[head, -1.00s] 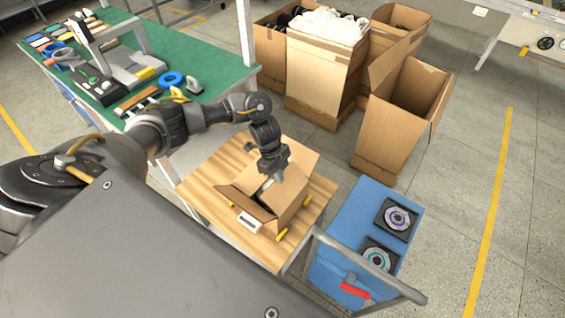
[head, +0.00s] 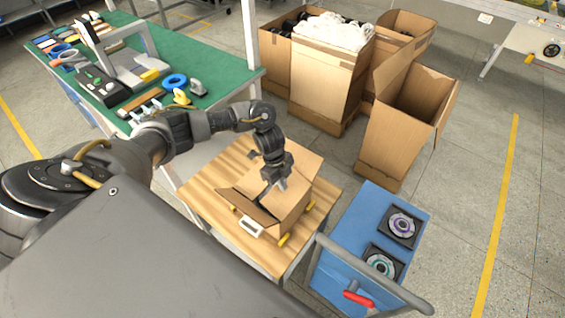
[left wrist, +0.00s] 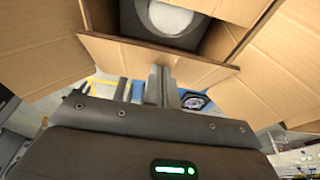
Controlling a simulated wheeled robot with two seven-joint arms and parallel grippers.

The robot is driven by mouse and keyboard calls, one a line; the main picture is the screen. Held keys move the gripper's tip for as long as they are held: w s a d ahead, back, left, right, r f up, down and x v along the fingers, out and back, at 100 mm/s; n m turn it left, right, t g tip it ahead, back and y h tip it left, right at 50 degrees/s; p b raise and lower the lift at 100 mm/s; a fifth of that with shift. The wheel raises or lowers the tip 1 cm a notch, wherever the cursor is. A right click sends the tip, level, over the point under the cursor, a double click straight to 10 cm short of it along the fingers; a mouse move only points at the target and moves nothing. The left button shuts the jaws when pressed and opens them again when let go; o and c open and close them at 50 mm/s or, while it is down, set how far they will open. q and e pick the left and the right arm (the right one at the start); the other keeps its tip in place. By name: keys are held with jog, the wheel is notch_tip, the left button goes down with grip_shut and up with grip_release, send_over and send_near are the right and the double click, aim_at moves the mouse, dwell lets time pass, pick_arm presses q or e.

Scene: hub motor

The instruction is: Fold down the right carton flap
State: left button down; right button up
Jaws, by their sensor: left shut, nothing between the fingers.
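An open cardboard carton (head: 287,208) stands on the small wooden-topped table. One flap (head: 302,166) shows at its far side and another (head: 248,207) at its near left; I cannot tell for sure which is the right flap. My left gripper (head: 274,187) is over the carton's opening, fingers shut and empty. In the left wrist view the shut fingers (left wrist: 160,84) are close to a flap (left wrist: 150,58); contact cannot be told. Other flaps spread outward there, and a white round thing (left wrist: 170,17) shows inside the carton. My right gripper is out of view.
The wooden table (head: 205,185) has yellow pieces beside the carton. A blue cart (head: 352,222) with two dark square parts stands at the right. Tall cartons (head: 405,125) stand behind. A green workbench (head: 215,72) with tools is at the back left.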

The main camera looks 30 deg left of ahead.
pick_arm(q)
jog(key=shift+a+b+x, duration=0.15)
jog(key=shift+b+x, duration=0.3)
jog(key=shift+x, duration=0.25)
jog(key=shift+a+b+x, duration=0.2)
jog(key=shift+b+x, duration=0.2)
jog(key=shift+x, duration=0.25)
jog(key=p+v, duration=0.3)
jog(key=d+p+v, duration=0.1)
jog(key=p+v, duration=0.2)
jog(key=d+p+v, duration=0.1)
jog(key=p+v, duration=0.1)
jog(key=p, duration=0.1)
jog(key=shift+r, duration=0.7)
jog(key=shift+f, duration=0.1)
